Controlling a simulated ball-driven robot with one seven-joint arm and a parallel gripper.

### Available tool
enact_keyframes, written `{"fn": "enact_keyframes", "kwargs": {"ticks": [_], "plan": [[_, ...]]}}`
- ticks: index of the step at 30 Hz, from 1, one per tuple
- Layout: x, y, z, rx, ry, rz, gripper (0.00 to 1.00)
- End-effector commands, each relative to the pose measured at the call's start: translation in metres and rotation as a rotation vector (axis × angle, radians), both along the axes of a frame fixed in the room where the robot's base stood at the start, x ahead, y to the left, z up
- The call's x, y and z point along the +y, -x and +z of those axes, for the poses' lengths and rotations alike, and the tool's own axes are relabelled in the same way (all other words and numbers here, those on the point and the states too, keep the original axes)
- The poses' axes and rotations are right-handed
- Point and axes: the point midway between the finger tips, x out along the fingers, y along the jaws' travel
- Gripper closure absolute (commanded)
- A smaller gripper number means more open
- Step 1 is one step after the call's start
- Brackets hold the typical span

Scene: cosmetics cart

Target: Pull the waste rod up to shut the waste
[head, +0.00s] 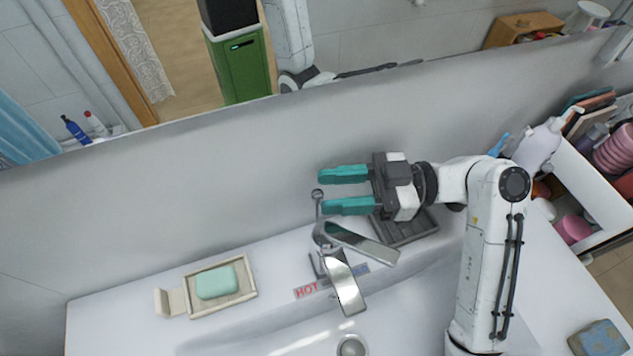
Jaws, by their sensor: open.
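The waste rod (318,196) stands upright behind the faucet, with a small round knob at its top. The chrome faucet (345,282) has its spout over the basin and a lever handle (365,243) pointing right. My gripper (345,190) is open, its two teal fingers pointing left. The fingertips are near the rod knob in the picture, just right of it; whether they are at the same depth I cannot tell. Nothing shows between the fingers. The basin's round drain (352,346) is at the bottom edge, partly cut off.
A soap dish (247,291) with green soap (216,282) sits on the left of the counter. A dark ribbed tray (408,230) lies beneath my gripper. A cart (595,215) crowded with bottles stands at right. A mirror (340,40) backs the sink.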

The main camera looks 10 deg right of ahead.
Motion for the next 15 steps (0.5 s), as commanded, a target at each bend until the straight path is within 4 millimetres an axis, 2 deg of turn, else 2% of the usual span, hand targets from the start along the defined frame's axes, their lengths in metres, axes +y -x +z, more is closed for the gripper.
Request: {"fn": "enact_keyframes", "kwargs": {"ticks": [3, 6, 15], "plan": [[0.018, -0.001, 0.002, 0.002, 0.000, 0.002, 0.57], [0.027, -0.002, 0.001, 0.001, 0.001, 0.001, 0.57], [0.034, -0.002, -0.001, 0.000, 0.000, -0.001, 0.57]]}}
